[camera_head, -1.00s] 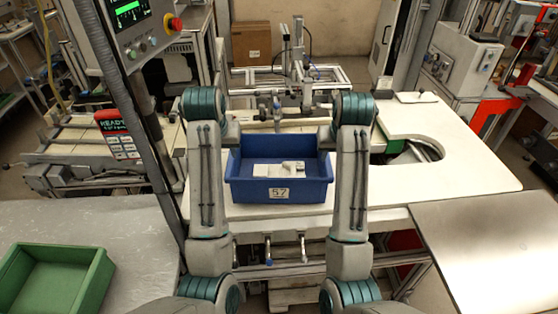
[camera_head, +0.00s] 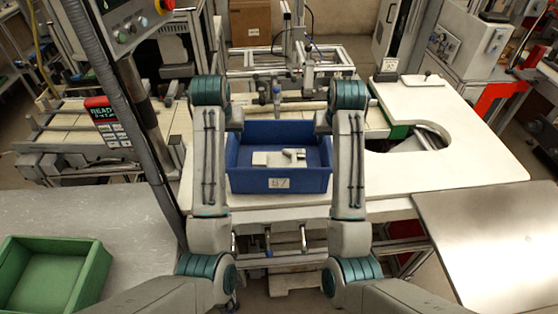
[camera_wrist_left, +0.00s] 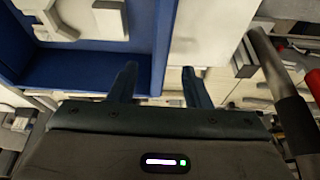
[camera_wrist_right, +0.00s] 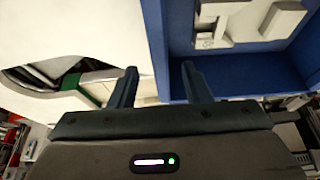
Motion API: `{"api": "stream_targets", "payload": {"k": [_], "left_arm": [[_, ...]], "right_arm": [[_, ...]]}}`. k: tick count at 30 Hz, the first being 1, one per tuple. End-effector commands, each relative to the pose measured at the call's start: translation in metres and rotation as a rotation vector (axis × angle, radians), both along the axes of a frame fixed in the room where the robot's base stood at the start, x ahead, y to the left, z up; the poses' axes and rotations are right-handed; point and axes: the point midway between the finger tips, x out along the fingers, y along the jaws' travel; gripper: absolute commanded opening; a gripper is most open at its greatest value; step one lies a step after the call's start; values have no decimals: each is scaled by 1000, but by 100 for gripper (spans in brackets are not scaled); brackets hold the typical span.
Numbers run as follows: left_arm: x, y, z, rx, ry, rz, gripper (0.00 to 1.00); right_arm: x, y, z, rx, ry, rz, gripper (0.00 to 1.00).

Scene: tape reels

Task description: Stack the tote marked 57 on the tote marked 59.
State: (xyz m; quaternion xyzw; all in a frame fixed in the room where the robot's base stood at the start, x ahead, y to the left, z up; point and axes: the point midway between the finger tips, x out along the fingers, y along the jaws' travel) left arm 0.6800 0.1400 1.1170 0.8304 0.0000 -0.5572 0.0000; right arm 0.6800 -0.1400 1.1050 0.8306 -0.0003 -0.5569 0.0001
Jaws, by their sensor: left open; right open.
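The tote marked 57 is a blue open tote (camera_head: 279,183) on the white table, its label facing me and blurred. A green tote (camera_head: 88,277) stands on the grey surface at the lower left; no number shows on it. My left gripper (camera_head: 235,121) is at the blue tote's left wall, and my right gripper (camera_head: 322,121) is at its right wall. Both are open. In the left wrist view the left fingers (camera_wrist_left: 157,84) are on either side of the tote wall. In the right wrist view the right fingers (camera_wrist_right: 161,86) likewise straddle the opposite wall.
Pale grey parts (camera_head: 279,158) lie inside the blue tote. The white table (camera_head: 450,150) is clear on the right up to a curved cut-out. A metal frame machine (camera_head: 290,65) stands behind, and a dark post (camera_head: 130,110) rises left of my left arm.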

Motion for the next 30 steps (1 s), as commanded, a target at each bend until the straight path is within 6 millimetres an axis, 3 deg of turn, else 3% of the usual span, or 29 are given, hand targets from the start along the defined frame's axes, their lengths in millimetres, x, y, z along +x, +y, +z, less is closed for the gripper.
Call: {"api": "stream_targets", "payload": {"k": [3, 9, 22, 23, 27, 30], "left_arm": [[8, 1, -21, 2, 2, 0, 44], [18, 0, -44, 0, 1, 0, 44], [22, 0, -52, 0, -1, 0, 44], [22, 0, -52, 0, -1, 0, 42], [21, 0, -52, 0, -1, 0, 14], [22, 0, -52, 0, -1, 0, 0]], "right_arm": [[8, 0, -21, -2, 4, 1, 44], [18, 0, -44, 0, 2, 0, 44], [21, 0, -52, 0, 0, 0, 44], [21, 0, -52, 0, 0, 0, 42], [21, 0, -52, 1, 0, 0, 14], [21, 0, -52, 1, 0, 0, 0]]}}
